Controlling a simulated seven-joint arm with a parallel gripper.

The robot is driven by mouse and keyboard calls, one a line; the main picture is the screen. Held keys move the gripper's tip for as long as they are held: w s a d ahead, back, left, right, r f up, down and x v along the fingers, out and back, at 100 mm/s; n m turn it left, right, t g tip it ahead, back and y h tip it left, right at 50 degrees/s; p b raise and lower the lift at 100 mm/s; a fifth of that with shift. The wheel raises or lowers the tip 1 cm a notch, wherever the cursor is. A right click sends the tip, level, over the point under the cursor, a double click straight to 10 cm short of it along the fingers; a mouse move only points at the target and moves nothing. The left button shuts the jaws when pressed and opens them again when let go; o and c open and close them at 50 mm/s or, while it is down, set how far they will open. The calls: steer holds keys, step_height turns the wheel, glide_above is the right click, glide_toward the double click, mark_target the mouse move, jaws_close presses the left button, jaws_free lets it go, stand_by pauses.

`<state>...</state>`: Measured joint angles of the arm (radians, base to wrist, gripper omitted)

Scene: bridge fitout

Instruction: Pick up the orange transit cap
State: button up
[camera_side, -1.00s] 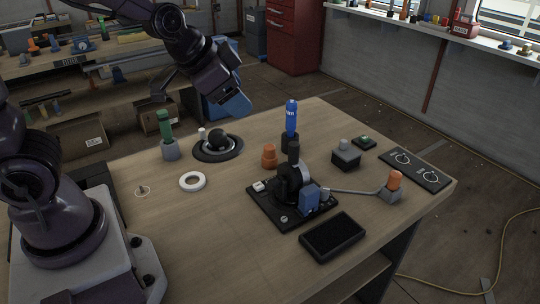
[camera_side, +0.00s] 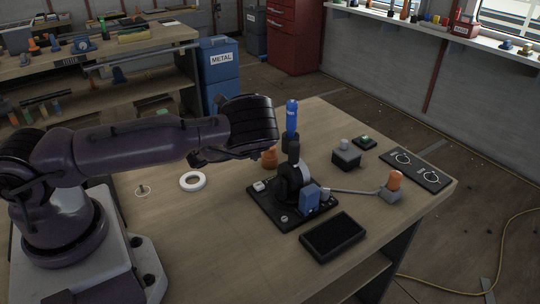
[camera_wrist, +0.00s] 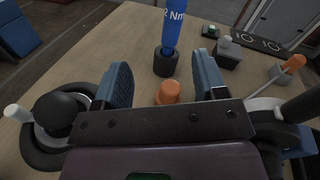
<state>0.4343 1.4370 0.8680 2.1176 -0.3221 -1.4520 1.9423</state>
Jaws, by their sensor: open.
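An orange cap (camera_side: 269,157) with a stepped, rounded shape stands on the table behind the black lever unit. My arm partly covers it in the side view. In the wrist view the orange cap (camera_wrist: 169,93) shows between my two blue-padded fingers, its lower part hidden by the gripper's dark crossbar. My gripper (camera_wrist: 163,80) is open and empty, with space on both sides of the cap in the picture. I cannot tell its exact height above the cap. A second orange piece (camera_side: 395,180) sits on a grey block at the right; it also shows in the wrist view (camera_wrist: 293,63).
A blue torque tool (camera_side: 292,116) stands upright in a black holder just behind the cap. The black lever unit (camera_side: 262,208) is close in front. A black tray (camera_side: 333,237) is at the front. A black domed part (camera_wrist: 58,115) stands left in the wrist view.

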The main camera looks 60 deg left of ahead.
mark_target(265, 153)
steer(key=f+m+h, duration=0.1)
steer(key=f+m, duration=0.1)
steer(key=d+f+m+h, duration=0.1)
steer(key=f, duration=0.2)
steer(key=f+m+t+h, duration=0.1)
steer(key=f+m, duration=0.1)
steer(key=f, duration=0.1)
steer(key=shift+s+d+f+m, duration=0.2)
steer(key=shift+d+m, duration=0.1)
steer(key=shift+d, duration=0.05)
steer(key=shift+w+f, duration=0.2)
steer(key=shift+f, duration=0.15)
steer(key=shift+w+a+r, duration=0.1)
steer(key=shift+w+a, duration=0.1)
steer(key=shift+w, duration=1.6)
steer(key=shift+w+a, duration=0.15)
steer(key=shift+w, duration=1.6)
steer(key=c, duration=1)
steer(key=shift+c, duration=0.2)
